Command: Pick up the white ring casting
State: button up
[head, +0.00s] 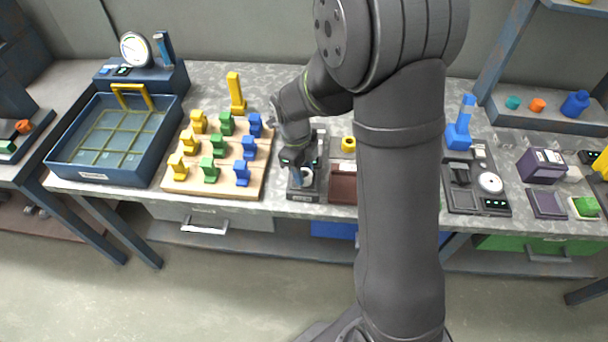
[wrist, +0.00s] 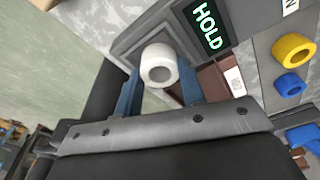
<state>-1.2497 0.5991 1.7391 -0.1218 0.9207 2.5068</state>
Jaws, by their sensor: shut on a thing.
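The white ring casting (wrist: 158,65) is between the two blue fingers of my gripper (wrist: 160,86) in the wrist view. My gripper is shut on it. In the head view my gripper (head: 300,176) is over the dark device on the bench, and the casting is a small pale shape there, mostly hidden by the arm. The device (wrist: 150,24) is close behind the casting, with a lit display (wrist: 207,24) reading HOLD. I cannot tell whether the casting still touches the device.
Left of the device stands a wooden board (head: 262,178) with yellow, green and blue pieces, then a blue tray (head: 60,165) with a grid. A brown tray (head: 343,190) is close on the right. A yellow ring (wrist: 293,50) and a blue ring (wrist: 290,84) lie beyond it.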

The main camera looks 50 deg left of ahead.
jog(key=shift+r, duration=0.1)
jog(key=shift+r, duration=0.3)
jog(key=r, duration=0.3)
jog(key=shift+w+d+r, duration=0.2)
jog(key=shift+r, duration=0.2)
jog(key=w+d+r, duration=0.6)
jog(key=d, duration=0.3)
jog(key=w+d+f, duration=0.3)
jog(key=w+d, duration=0.4)
jog(key=d, duration=0.4)
jog(key=s+a+f, duration=0.1)
jog(key=a+f, duration=0.1)
jog(key=a, duration=0.1)
jog(key=s+a+f, duration=0.1)
jog(key=a+f, duration=0.1)
jog(key=a, duration=0.2)
jog(key=s+a+f, duration=0.1)
jog(key=a+f, duration=0.1)
jog(key=a, duration=0.2)
jog(key=shift+s+f, duration=0.1)
jog(key=shift+f, duration=2.05)
